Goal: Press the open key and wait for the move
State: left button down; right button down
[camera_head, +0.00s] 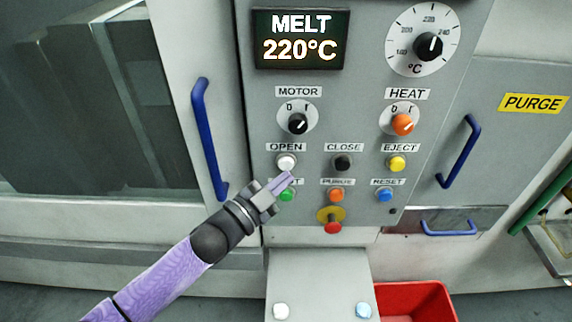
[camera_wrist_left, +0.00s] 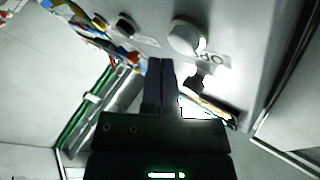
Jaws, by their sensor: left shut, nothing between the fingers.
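The open key (camera_head: 287,162) is a round white button under the OPEN label on the grey control panel. In the left wrist view the white key (camera_wrist_left: 187,38) stands out from the panel, just beyond and to the right of the fingertips. My left gripper (camera_head: 285,182) is shut and empty, its tips just below the open key in the head view. The shut fingers (camera_wrist_left: 160,68) also show in the wrist view, apart from the key. The gripper partly covers the label of the green button (camera_head: 287,195). My right gripper is not in view.
The black close key (camera_head: 343,163) and yellow eject key (camera_head: 397,163) sit right of the open key. Orange purge (camera_head: 336,195) and blue reset (camera_head: 385,195) keys lie below, above a red stop button (camera_head: 333,227). The display (camera_head: 300,40) reads MELT 220°C. A blue door handle (camera_head: 209,140) stands left.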

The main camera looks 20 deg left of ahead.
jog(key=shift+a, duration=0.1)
pick_arm(q)
jog(key=shift+w+a, duration=0.1)
jog(key=shift+w, duration=0.3)
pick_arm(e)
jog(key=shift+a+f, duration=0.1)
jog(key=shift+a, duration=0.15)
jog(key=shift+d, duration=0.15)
pick_arm(q)
jog(key=shift+w, duration=0.1)
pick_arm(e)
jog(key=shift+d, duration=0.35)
